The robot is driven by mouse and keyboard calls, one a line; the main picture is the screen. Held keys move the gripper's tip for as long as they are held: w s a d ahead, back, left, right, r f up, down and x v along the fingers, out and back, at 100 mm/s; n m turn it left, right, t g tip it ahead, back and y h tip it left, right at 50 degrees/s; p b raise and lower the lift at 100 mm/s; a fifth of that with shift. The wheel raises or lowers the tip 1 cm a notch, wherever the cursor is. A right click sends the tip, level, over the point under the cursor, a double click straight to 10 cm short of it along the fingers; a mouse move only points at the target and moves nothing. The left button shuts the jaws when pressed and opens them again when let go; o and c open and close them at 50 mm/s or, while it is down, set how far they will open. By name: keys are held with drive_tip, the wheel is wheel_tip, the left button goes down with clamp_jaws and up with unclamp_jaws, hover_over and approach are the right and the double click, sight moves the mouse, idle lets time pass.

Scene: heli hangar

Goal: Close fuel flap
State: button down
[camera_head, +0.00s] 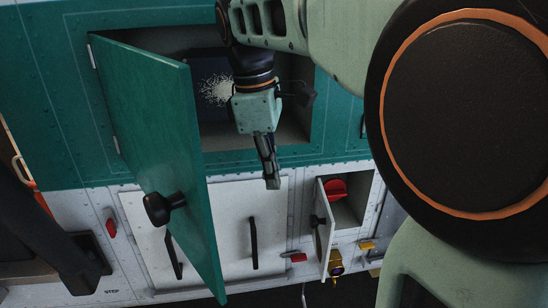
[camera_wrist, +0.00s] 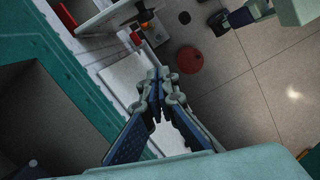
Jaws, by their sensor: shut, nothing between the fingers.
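The small white flap (camera_head: 322,240), which looks like the fuel flap, stands open at the lower right of the wall, swung outward on its left side.
A large green door (camera_head: 165,130) with a black knob (camera_head: 165,206) stands open left of my gripper, before a large dark compartment (camera_head: 293,115). White panels with black handles (camera_head: 253,243) lie below. A red round object (camera_wrist: 189,60) is on the tiled floor.

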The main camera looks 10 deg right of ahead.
drive_tip(key=s+d+f+n+h+p, duration=0.1)
drive_tip(key=d+f+n, duration=0.1)
drive_tip(key=d+f, duration=0.3)
wheel_tip(320, 180, down, 4)
drive_tip(key=shift+s+d+f+n, duration=0.1)
drive_tip(key=shift+s+d+n, duration=0.2)
drive_tip(key=shift+d, duration=0.1)
